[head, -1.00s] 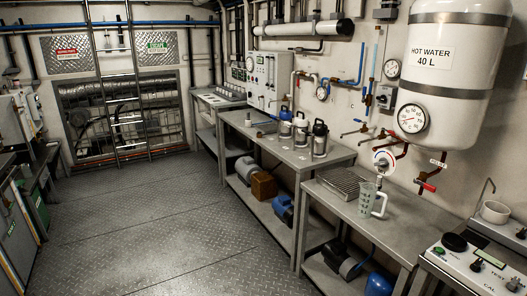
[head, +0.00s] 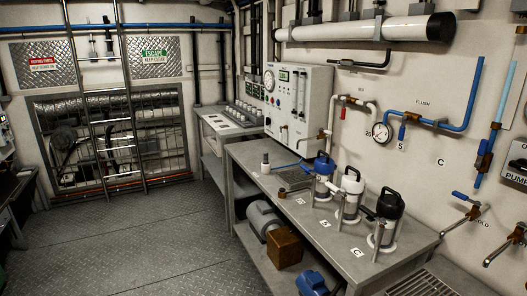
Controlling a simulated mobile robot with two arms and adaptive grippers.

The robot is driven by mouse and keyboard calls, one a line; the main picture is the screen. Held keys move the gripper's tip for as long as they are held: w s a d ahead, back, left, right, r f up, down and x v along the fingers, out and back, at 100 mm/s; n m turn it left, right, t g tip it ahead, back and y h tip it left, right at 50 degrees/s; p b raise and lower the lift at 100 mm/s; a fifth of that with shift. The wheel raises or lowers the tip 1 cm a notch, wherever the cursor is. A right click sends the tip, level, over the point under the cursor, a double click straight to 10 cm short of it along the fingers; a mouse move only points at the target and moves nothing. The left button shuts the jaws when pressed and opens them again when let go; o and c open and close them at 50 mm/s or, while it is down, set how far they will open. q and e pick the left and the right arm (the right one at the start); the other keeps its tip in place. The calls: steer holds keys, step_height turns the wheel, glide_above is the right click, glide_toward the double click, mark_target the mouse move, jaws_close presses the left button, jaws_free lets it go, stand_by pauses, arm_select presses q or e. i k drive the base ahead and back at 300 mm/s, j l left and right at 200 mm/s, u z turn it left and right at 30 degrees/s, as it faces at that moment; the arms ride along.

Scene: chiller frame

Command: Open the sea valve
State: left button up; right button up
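No valve carries a readable "sea" label, so I cannot tell which one is the sea valve. On the right wall, a valve with a blue lever (head: 402,132) hangs from the blue pipe (head: 465,100); the lever points down, above a mark like "S" or "5". A valve with a red lever (head: 343,113) sits on the white pipe left of the round gauge (head: 381,132). A tap with a blue lever (head: 461,196) is lower right, by a partly hidden label ending in "OLD". Neither of my grippers is in view.
The steel bench (head: 250,158) along the right wall holds blue, white and black-topped canisters (head: 349,193). A white control panel (head: 297,100) hangs behind it. A wooden box (head: 284,247) and a motor are on the shelf below. The floor (head: 140,240) left of the bench is clear.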

mark_target(344, 113)
steer(key=i+z, duration=0.35)
steer(key=i, duration=0.3)
steer(key=i+j+z, duration=0.25)
steer(key=i+z, duration=0.15)
steer(key=i, duration=0.2)
